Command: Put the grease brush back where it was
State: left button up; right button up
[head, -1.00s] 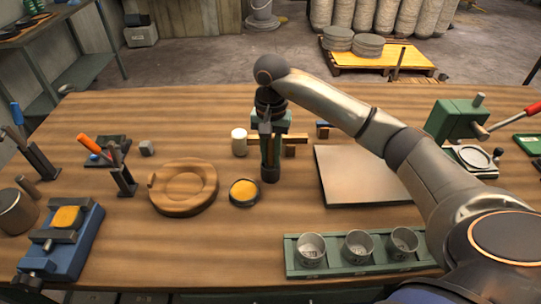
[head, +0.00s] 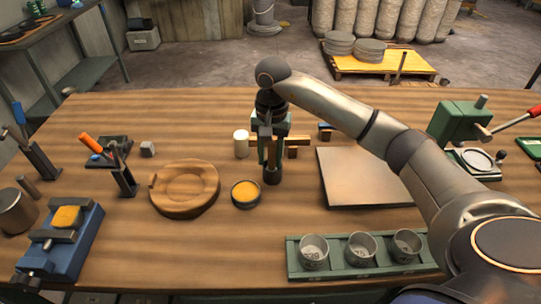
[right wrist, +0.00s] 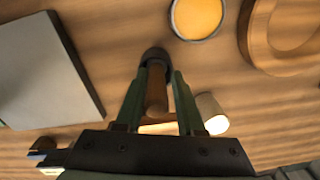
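The grease brush has a brown handle (right wrist: 157,98) and a dark round end (right wrist: 153,56) in the right wrist view. In the head view its dark lower end (head: 271,176) points down at the tabletop; I cannot tell if it touches. My right gripper (head: 270,155) points down and its green fingers (right wrist: 159,78) are shut on the handle. A round tin of yellow grease (head: 246,194) stands just left and in front of the brush. A wooden bar (head: 292,141) lies behind the gripper, partly hidden by it. My left gripper is not in view.
A white cylinder (head: 241,143) stands left of the gripper, and a round wooden dish (head: 185,186) lies farther left. A flat grey slab (head: 365,177) is to the right. A green tray (head: 297,270) with three metal cups is in front. Bare wood lies between tin and tray.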

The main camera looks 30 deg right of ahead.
jog(key=shift+s+d+f, duration=0.25)
jog(key=shift+s+f, duration=0.1)
jog(key=shift+f, duration=0.2)
jog(key=shift+r+p, duration=0.45)
jog(key=shift+p, duration=0.05)
jog(key=r, duration=1.1)
jog(key=shift+w+d+r, duration=0.15)
jog(key=shift+w+r, duration=0.1)
jog(key=shift+w, duration=0.05)
jog(key=shift+r+p, duration=0.35)
jog(key=shift+r, duration=0.25)
